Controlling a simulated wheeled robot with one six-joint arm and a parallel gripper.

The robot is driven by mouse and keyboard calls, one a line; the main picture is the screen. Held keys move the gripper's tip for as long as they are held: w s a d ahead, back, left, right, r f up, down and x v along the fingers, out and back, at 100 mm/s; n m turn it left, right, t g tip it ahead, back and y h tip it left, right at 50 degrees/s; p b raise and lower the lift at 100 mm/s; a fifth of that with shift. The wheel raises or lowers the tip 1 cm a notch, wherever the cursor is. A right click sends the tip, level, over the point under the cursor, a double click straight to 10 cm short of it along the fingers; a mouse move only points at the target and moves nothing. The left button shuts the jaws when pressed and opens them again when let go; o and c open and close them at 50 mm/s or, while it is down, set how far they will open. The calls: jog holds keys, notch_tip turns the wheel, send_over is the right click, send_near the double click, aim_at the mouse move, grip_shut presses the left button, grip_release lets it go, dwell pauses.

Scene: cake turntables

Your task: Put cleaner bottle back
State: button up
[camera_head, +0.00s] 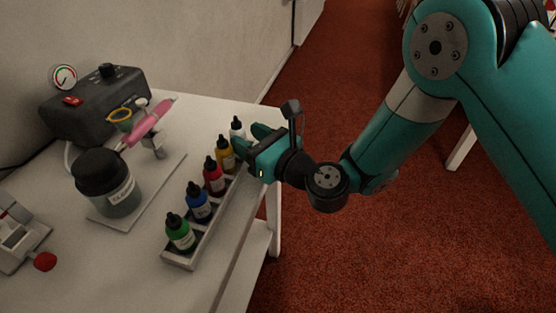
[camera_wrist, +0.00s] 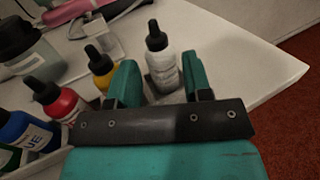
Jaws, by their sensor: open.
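A pale bottle with a black dropper cap (camera_head: 236,131) stands upright at the far end of the bottle rack (camera_head: 207,232). It also shows in the wrist view (camera_wrist: 161,69), with small print on its label that I cannot read. My gripper (camera_head: 250,139) is open at that end of the rack. In the wrist view its fingers (camera_wrist: 160,62) lie on either side of the pale bottle, with gaps visible. The bottle's base is partly hidden, so I cannot tell exactly how it sits. A black-lidded jar (camera_head: 121,197) with a label stands on a pale mat.
Yellow (camera_head: 226,157), red (camera_head: 213,178), blue (camera_head: 198,205) and green (camera_head: 181,236) bottles fill the rack along the table's edge. A pink airbrush (camera_head: 150,122) rests on a holder beside a dark compressor (camera_head: 95,105). Red carpet lies beyond the table edge.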

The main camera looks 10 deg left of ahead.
jog(key=shift+s+d+f+b, duration=0.25)
jog(key=shift+d+f+b, duration=0.05)
jog(key=shift+d+b, duration=0.15)
jog(key=shift+s+d+f+b, duration=0.2)
jog(key=shift+d+f+b, duration=0.1)
jog(key=shift+d, duration=0.15)
jog(key=shift+s+d+r+b, duration=0.15)
jog(key=shift+d+b, duration=0.2)
jog(key=shift+b, duration=0.4)
jog(key=b+v, duration=0.6)
jog(key=b, duration=0.1)
jog(key=shift+s+r+b, duration=0.2)
jog(key=shift+r+b, duration=0.1)
jog(key=shift+r, duration=0.1)
jog(key=shift+d+r, duration=0.1)
jog(key=shift+d, duration=0.05)
